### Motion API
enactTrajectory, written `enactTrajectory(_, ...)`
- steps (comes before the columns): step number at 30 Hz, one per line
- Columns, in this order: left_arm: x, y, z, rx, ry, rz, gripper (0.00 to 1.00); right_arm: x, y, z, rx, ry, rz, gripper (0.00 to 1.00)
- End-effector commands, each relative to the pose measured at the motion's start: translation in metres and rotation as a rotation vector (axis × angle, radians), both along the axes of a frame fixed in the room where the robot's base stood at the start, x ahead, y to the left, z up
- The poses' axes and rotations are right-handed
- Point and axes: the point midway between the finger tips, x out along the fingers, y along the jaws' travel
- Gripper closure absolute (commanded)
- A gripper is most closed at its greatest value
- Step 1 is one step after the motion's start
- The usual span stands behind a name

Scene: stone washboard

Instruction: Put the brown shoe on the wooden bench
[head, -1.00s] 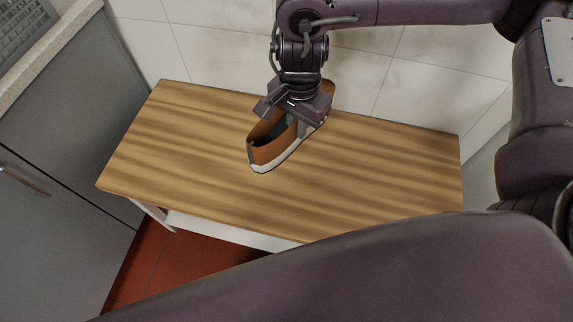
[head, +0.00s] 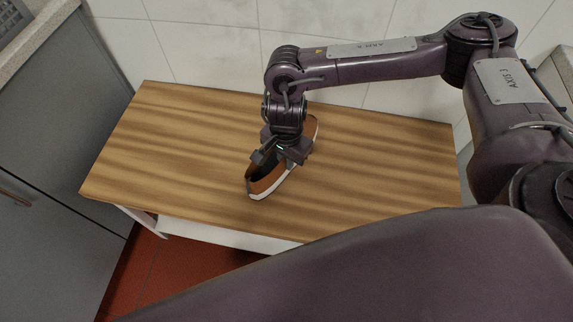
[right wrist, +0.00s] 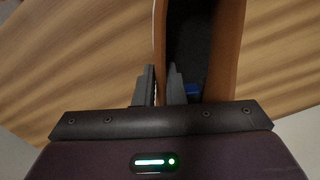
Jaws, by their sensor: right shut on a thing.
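The brown shoe (head: 266,182) has a white sole and a dark inside. It is at the middle of the wooden bench (head: 380,165), upright, its near end toward the bench's front edge. My right gripper (head: 276,160) is above the shoe and shut on its side wall. In the right wrist view the fingers (right wrist: 163,85) pinch the shoe's left wall, one finger inside the opening and one outside. The shoe (right wrist: 228,45) is seen there close above or on the bench top (right wrist: 80,60); I cannot tell if the sole touches. My left gripper is not in view.
A white tiled wall (head: 210,50) stands behind the bench. A grey cabinet (head: 50,130) with a stone-like counter stands at the left. The bench top is clear on both sides of the shoe. The floor (head: 180,265) is red tile.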

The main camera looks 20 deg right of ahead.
Motion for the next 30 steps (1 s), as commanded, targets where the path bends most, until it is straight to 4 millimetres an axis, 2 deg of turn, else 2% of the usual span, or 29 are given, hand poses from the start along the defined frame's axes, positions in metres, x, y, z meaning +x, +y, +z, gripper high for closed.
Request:
enactTrajectory(3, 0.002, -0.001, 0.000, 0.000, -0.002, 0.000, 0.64, -0.001, 0.000, -0.021, -0.001, 0.005, -0.001, 1.00)
enactTrajectory(6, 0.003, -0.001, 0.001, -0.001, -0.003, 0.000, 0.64, -0.001, 0.000, -0.031, -0.002, 0.003, -0.001, 1.00)
enactTrajectory(18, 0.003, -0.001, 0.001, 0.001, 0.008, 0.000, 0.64, 0.000, 0.000, -0.034, -0.001, 0.001, -0.001, 1.00)
enactTrajectory(19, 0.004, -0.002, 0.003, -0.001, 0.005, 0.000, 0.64, -0.001, 0.000, -0.034, -0.001, 0.002, -0.001, 0.88)
enactTrajectory(23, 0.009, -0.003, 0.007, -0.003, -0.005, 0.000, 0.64, -0.001, 0.000, -0.034, -0.001, 0.002, -0.001, 0.71)
enactTrajectory(30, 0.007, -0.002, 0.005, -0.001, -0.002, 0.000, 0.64, -0.001, 0.000, -0.034, -0.001, 0.002, -0.001, 0.68)
